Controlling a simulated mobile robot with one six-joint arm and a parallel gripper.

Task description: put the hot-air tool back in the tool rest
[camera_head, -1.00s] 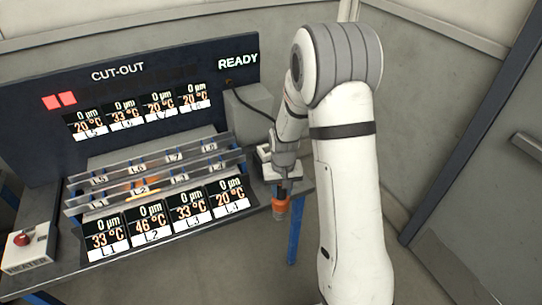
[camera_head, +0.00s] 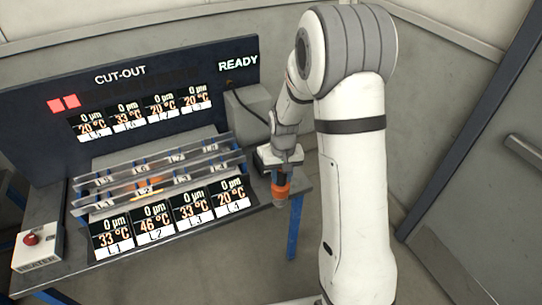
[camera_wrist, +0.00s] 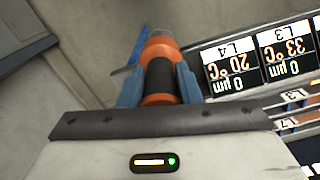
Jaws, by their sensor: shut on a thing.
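The hot-air tool (camera_head: 281,188) is orange with a dark band. It hangs below my gripper (camera_head: 279,166) at the right front corner of the bench in the head view. In the wrist view my gripper (camera_wrist: 160,88) is shut on the tool (camera_wrist: 161,50), one blue-grey finger on each side. The tool's far end points away from the wrist camera. I cannot make out the tool rest in either view; my gripper and arm cover part of the bench's right end.
A grey box (camera_head: 246,112) with a black cable stands at the bench's right rear. Clear rails (camera_head: 160,187) and display cards (camera_head: 195,208) fill the middle. The floor right of the bench is open.

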